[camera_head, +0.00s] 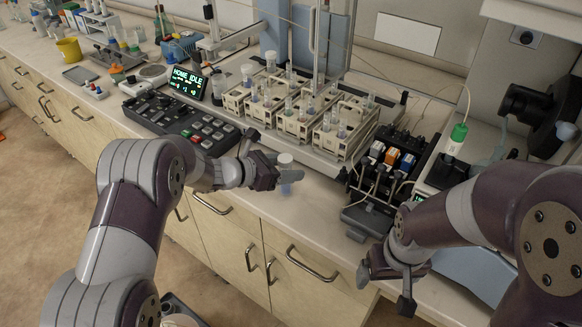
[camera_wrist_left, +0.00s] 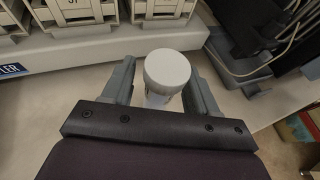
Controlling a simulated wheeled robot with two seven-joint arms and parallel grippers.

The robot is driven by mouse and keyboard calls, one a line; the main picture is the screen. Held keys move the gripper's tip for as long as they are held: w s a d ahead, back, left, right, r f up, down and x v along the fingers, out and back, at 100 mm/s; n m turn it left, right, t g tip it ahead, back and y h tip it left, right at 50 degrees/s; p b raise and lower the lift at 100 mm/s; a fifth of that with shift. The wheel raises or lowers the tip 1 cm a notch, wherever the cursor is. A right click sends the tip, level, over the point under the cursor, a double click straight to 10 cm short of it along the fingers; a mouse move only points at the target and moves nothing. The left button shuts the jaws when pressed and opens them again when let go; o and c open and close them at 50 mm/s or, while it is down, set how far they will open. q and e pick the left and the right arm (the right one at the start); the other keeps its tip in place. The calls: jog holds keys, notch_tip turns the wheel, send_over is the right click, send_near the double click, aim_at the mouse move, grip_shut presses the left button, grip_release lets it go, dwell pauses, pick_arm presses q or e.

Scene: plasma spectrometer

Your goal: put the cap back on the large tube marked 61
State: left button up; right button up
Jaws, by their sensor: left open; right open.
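A large tube with a white cap (camera_head: 286,158) on its top stands upright on the bench near the front edge. In the left wrist view the round white cap (camera_wrist_left: 167,70) covers the top of the translucent tube (camera_wrist_left: 157,101); no number can be read on it. My left gripper (camera_head: 278,174) is open, with one finger on each side of the tube; small gaps show between the fingers and the cap. My right gripper (camera_head: 386,287) is open and empty, low at the bench's front edge on the right.
Cream racks (camera_head: 296,122) of several tubes stand just behind the tube. A control panel (camera_head: 180,122) lies to the left. A black pump unit (camera_head: 385,168) with coloured blocks and tubing stands to the right. The bench strip left of the tube is narrow.

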pick_arm(q)
jog(key=b+v, duration=0.1)
jog(key=v, duration=0.9)
jog(key=shift+s+a, duration=0.2)
jog(key=shift+a, duration=0.05)
jog(key=shift+r, duration=0.15)
jog(key=s+a+f+n+t+y, duration=0.1)
jog(key=a+n+y, duration=0.4)
jog(key=n, duration=0.8)
jog(key=s+a+f+n+t+y, duration=0.1)
jog(key=a+n+y, duration=0.35)
jog(key=n, duration=0.85)
jog(key=s+f+n+g+y, duration=0.1)
jog(key=s+n+g, duration=0.3)
jog(key=s+n, duration=0.6)
jog(key=s+f+n+g+y, duration=0.1)
jog(key=s+f+n+g, duration=0.2)
jog(key=s+n, duration=0.8)
jog(key=shift+f+g, duration=0.4)
jog(key=shift+f, duration=0.15)
